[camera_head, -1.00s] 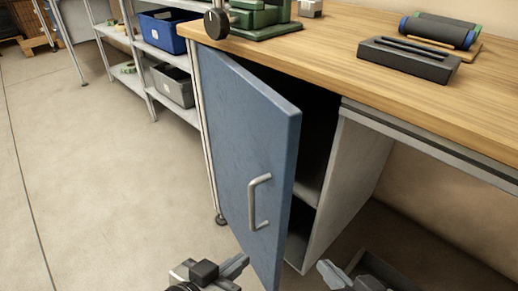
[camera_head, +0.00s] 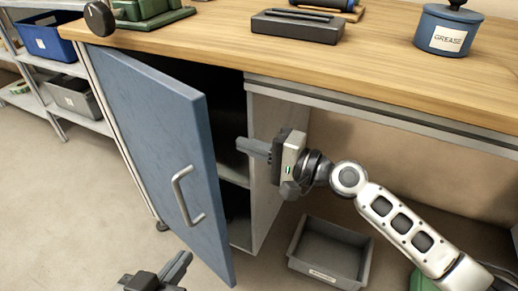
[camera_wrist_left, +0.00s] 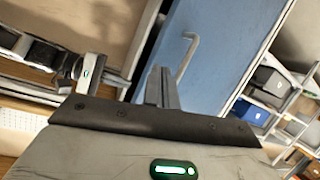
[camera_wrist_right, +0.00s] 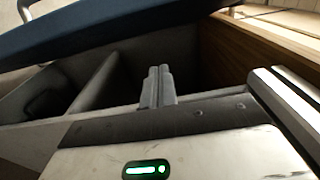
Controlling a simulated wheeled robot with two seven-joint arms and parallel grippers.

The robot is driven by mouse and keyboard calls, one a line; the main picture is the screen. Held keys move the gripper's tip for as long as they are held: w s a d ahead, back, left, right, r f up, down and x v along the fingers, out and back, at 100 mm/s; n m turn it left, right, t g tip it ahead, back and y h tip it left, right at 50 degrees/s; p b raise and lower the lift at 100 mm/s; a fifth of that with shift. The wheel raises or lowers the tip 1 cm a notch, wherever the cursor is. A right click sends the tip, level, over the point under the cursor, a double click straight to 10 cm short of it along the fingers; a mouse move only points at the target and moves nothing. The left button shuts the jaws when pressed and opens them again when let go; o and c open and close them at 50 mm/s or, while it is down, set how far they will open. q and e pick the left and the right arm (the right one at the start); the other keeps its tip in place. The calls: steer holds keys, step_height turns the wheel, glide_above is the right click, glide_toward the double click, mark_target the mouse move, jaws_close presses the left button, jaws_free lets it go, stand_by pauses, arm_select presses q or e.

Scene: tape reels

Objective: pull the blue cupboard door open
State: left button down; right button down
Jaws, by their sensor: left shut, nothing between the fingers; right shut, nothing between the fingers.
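The blue cupboard door (camera_head: 160,150) stands partly open under the workbench, hinged at its left, with a dark gap at its right edge. Its metal handle (camera_head: 184,196) is free; it also shows in the left wrist view (camera_wrist_left: 188,56). My right gripper (camera_head: 243,146) is shut and empty, its fingers pointing left at the cupboard opening, just right of the door's free edge. In the right wrist view the door (camera_wrist_right: 110,18) crosses above its fingers (camera_wrist_right: 158,86); I cannot tell whether they touch it. My left gripper (camera_head: 180,266) is shut and empty, low in front of the door.
The wooden benchtop (camera_head: 215,45) runs above the cupboard, with a dark block (camera_head: 298,26) and a grease tin (camera_head: 447,30) on it. A grey bin (camera_head: 330,252) is on the floor right of the cupboard. Shelves with a blue bin (camera_head: 45,38) stand left. The floor left of the door is clear.

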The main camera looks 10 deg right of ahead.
mark_target(212, 150)
arm_select(q)
steer(key=shift+w+a+f+g+y+p, duration=0.15)
steer(key=shift+a+f+g+y+p, duration=0.1)
steer(key=shift+f+p, duration=0.25)
steer(key=shift+w+a+f+g+y+p, duration=0.15)
steer(key=shift+a+f+g+p, duration=0.1)
steer(key=shift+f+p, duration=0.2)
arm_select(e)
steer(key=shift+w+a, duration=0.15)
steer(key=shift+a, duration=1.7)
steer(key=shift+w+a, duration=0.15)
steer(key=shift+a, duration=1.7)
arm_select(q)
steer(key=shift+s+r, duration=0.1)
